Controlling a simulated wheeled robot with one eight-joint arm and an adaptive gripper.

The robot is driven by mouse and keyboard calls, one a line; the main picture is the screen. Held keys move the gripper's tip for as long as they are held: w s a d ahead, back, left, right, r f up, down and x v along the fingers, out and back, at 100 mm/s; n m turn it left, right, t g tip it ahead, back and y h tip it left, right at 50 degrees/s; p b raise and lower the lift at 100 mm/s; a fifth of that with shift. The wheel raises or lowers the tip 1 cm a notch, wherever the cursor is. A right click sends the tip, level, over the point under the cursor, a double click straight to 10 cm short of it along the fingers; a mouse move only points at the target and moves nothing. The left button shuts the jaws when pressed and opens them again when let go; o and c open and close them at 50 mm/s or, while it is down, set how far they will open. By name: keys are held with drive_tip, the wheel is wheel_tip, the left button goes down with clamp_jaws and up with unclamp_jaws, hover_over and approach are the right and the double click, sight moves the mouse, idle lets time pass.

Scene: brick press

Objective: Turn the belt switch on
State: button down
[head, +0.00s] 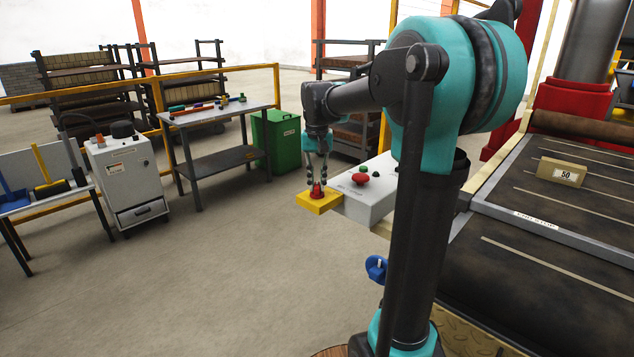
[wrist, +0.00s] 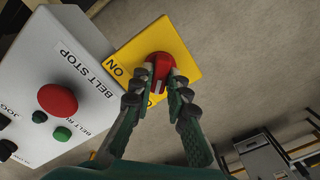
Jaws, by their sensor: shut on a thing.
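The belt switch is a red knob (wrist: 156,68) on a yellow plate (wrist: 188,53) marked ON, at the end of a grey control box (wrist: 68,28). In the head view the yellow plate (head: 312,204) and red knob (head: 317,190) sit left of the box (head: 377,204). My gripper (wrist: 162,82) is shut on the red knob, one finger on each side. It comes down onto the knob from above in the head view (head: 317,176). The fingertips hide part of the knob, and its exact turn position is hard to tell.
The box also carries a red mushroom button (wrist: 57,100) by the BELT STOP label and a green button (wrist: 62,134). A conveyor belt (head: 560,215) bears a brick marked 50 (head: 561,172) at right. A tool table (head: 215,113) and green bin (head: 276,139) stand behind.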

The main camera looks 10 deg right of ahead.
drive_tip(key=m, duration=0.4)
drive_tip(key=shift+m, duration=0.3)
drive_tip(key=m, duration=0.9)
drive_tip(key=shift+m, duration=1.9)
drive_tip(key=c, duration=1.5)
unclamp_jaws()
